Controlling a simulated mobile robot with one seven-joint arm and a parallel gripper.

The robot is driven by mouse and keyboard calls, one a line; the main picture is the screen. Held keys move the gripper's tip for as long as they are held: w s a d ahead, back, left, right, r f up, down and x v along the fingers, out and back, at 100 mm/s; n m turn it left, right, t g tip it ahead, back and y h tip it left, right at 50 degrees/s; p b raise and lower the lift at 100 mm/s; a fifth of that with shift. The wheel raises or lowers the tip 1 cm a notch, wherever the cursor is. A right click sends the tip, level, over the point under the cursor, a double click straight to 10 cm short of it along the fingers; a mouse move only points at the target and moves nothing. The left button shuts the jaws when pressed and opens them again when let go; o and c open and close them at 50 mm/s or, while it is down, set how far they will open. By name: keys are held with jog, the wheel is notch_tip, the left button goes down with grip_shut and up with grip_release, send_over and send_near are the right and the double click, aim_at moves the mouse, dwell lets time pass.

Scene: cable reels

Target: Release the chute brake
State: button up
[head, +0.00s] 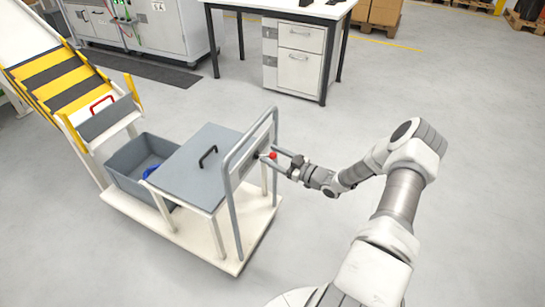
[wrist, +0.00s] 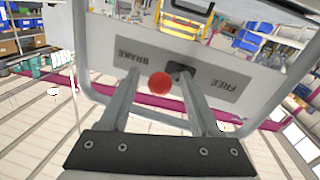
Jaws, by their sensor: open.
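The brake lever's red ball knob (head: 273,155) stands out from a panel on the cart's handle end. In the wrist view the red knob (wrist: 160,83) appears between my two open fingers, apart from both as far as I can see. The grey label plate (wrist: 175,68) reads BRAKE and FREE, upside down. The knob shows left of the dark lever mount (wrist: 181,69), on the BRAKE side. My gripper (head: 276,157) is level with the knob, its fingers pointing at the panel. The chute (head: 55,80), striped yellow and black, has a red handle at its lower end.
The cart's grey tube frame (head: 233,185) surrounds the panel close to my fingers. A white desk (head: 290,10) stands behind. The floor right of the cart is clear.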

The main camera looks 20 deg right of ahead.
jog(key=shift+w, duration=0.1)
grip_shut()
dwell(0.3)
jog(key=shift+s+a+m+t+h+p, duration=0.15)
jog(key=shift+s+a+m+h+p, duration=0.55)
jog(key=shift+m+h, duration=1.45)
jog(key=shift+s+a+m+t+h+p, duration=0.25)
jog(key=shift+a+m+h+p, duration=0.55)
jog(key=shift+h, duration=2.1)
jog(key=shift+s+a+m+t+h+p, duration=0.1)
jog(key=shift+s+a+m+h+p, duration=0.55)
jog(key=shift+m+h, duration=1.7)
jog(key=shift+w+d+h, duration=0.2)
jog(key=shift+d+h, duration=0.1)
jog(key=shift+h, duration=0.1)
